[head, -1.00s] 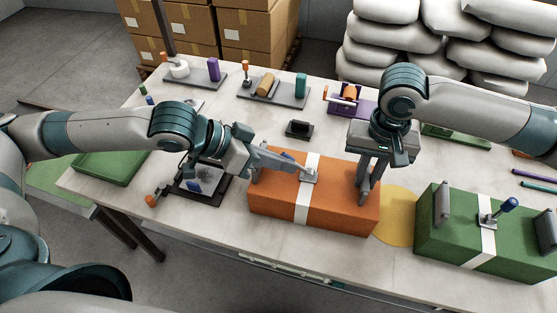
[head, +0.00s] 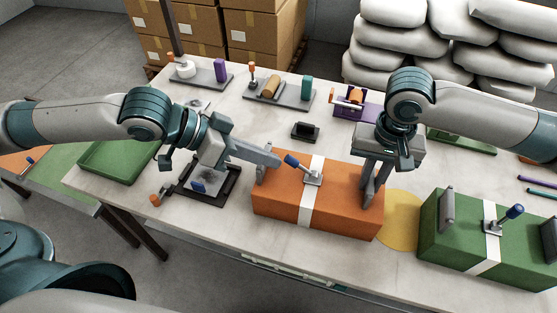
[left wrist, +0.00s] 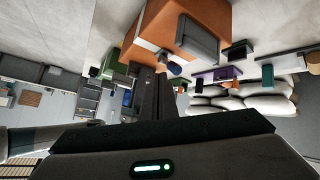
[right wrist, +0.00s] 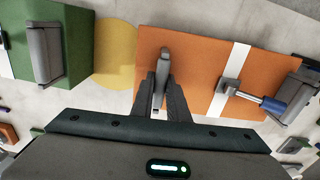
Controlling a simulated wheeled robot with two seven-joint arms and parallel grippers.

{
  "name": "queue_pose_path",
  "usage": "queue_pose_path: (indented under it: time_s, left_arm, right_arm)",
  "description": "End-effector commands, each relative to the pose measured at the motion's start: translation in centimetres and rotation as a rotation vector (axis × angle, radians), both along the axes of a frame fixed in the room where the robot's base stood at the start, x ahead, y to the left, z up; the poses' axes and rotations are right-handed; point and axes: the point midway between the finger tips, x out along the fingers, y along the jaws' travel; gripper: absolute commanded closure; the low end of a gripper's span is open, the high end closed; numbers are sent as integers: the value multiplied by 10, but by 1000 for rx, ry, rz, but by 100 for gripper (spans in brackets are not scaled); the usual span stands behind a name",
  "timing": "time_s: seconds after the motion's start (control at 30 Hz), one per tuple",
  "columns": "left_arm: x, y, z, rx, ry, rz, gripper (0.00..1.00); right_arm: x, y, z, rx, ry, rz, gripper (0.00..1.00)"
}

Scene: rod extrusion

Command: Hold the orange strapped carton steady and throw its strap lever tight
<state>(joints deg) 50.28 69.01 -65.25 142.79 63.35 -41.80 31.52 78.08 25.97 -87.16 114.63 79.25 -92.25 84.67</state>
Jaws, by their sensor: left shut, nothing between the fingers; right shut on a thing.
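The orange carton (head: 275,207) lies on the table with a white strap (head: 306,207) across its middle. Its strap lever (head: 291,161) has a blue grip and leans up toward the carton's left end; the lever also shows in the right wrist view (right wrist: 273,104). My right gripper (head: 369,203) is shut on the grey right handle (right wrist: 163,67) of the carton. My left gripper (head: 276,160) is shut and empty, its tips just left of the blue grip, above the carton's left end. In the left wrist view the blue grip (left wrist: 174,68) appears near the fingers; contact is unclear.
A green carton (head: 450,235) with its own strap and blue lever stands at the right. A yellow disc (head: 402,232) marks the table between the cartons. A dark tray (head: 213,196) lies left of the orange carton. Fixtures line the back; a small black block (head: 305,131) sits behind.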

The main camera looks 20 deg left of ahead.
Motion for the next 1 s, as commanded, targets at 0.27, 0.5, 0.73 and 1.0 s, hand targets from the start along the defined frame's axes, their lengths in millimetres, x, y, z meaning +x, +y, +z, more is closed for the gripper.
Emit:
queue_pose_path:
  time_s: [0.27, 0.5, 0.73, 1.0]
  left_arm:
    - [-6, 12, 11, -1, -1, 0, 100]
    - [-6, 12, 11, -1, 0, 0, 100]
    - [-6, 12, 11, -1, 0, 0, 100]
    - [-6, 12, 11, -1, 0, -1, 100]
  right_arm:
    - [0, 0, 0, 0, 1, 1, 100]
    - [0, 0, 0, 0, 1, 1, 100]
    - [0, 0, 0, 0, 1, 1, 100]
    - [0, 0, 0, 0, 1, 1, 69]
